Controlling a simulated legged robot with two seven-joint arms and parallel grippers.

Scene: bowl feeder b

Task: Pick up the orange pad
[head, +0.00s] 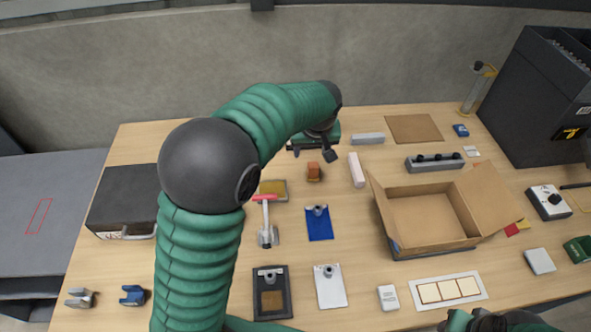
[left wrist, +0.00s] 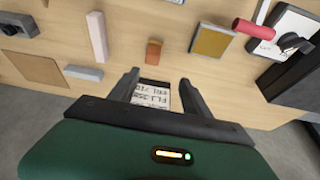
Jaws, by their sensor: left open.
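A small orange-brown block (head: 314,172), the thing that best fits the orange pad, lies on the table just in front of my left gripper. It also shows in the left wrist view (left wrist: 153,51), beyond the fingertips and near the middle. My left gripper (head: 314,155) is open, with its fingers spread and apart from the block. In the left wrist view the fingers (left wrist: 158,80) have a white lettered label (left wrist: 150,95) between them. At the bottom right edge of the head view, dark and green parts, likely my right gripper (head: 490,322), are cut off.
A pink bar (head: 357,170) stands right of the block, a yellow-brown framed pad (head: 281,190) to its left. A blue clipboard (head: 319,224) lies in front. An open cardboard box (head: 425,246) is to the right. My left arm hides part of the table's left side.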

